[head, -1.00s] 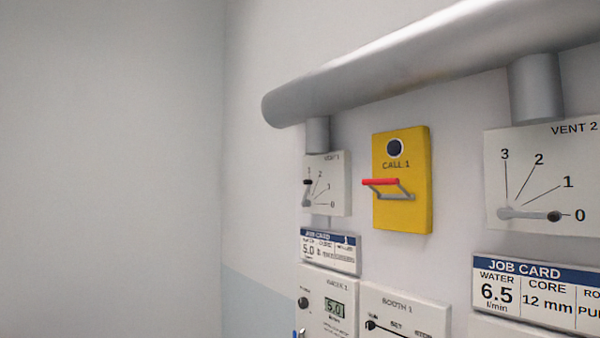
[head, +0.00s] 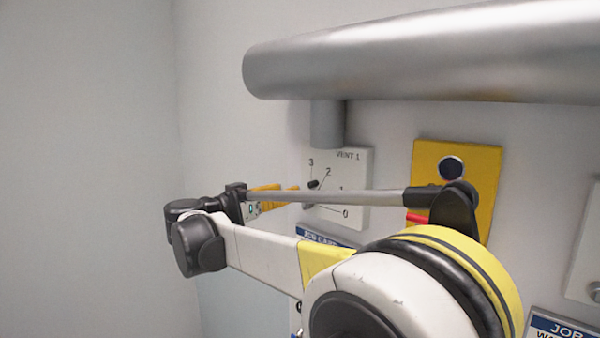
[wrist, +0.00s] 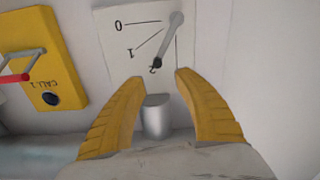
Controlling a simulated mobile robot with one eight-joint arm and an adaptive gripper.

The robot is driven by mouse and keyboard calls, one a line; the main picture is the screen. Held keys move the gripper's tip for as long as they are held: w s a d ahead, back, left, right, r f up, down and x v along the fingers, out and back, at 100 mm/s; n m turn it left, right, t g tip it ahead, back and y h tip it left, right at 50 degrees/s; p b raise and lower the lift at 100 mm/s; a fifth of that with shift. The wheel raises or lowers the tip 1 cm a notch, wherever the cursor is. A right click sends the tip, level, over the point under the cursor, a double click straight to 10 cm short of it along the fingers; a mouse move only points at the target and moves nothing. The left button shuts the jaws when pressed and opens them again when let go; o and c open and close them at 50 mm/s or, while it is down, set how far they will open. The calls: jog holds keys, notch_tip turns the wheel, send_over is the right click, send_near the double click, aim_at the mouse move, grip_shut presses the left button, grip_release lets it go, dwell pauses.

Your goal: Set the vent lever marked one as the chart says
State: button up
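The vent one plate (head: 350,190), marked VENT 1, is on the wall under a grey pipe stub, with marks 0 to 3. Its lever (head: 313,184) has a dark knob and points up, near marks 2 and 3. In the wrist view, which is upside down, the lever (wrist: 168,40) lies about along the 2 line, its knob over the 2. My gripper (wrist: 159,76) is open and empty, yellow fingertips apart on either side just short of the knob. I cannot tell contact. In the head view my gripper (head: 292,190) is left of the plate. No chart is readable.
A yellow CALL 1 box (head: 460,155) with a red-handled bar is right of the plate; my arm partly covers it. A thick metal pipe (head: 420,60) runs above. A job card (head: 318,236) below the plate is mostly hidden. The left wall is bare.

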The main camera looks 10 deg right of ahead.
aim_at(309, 184)
jog(key=p+x, duration=0.1)
jog(key=x, duration=0.9)
jog(key=shift+s+d+p, duration=0.15)
jog(key=shift+s+p, duration=0.05)
jog(key=shift+p, duration=0.15)
grip_shut()
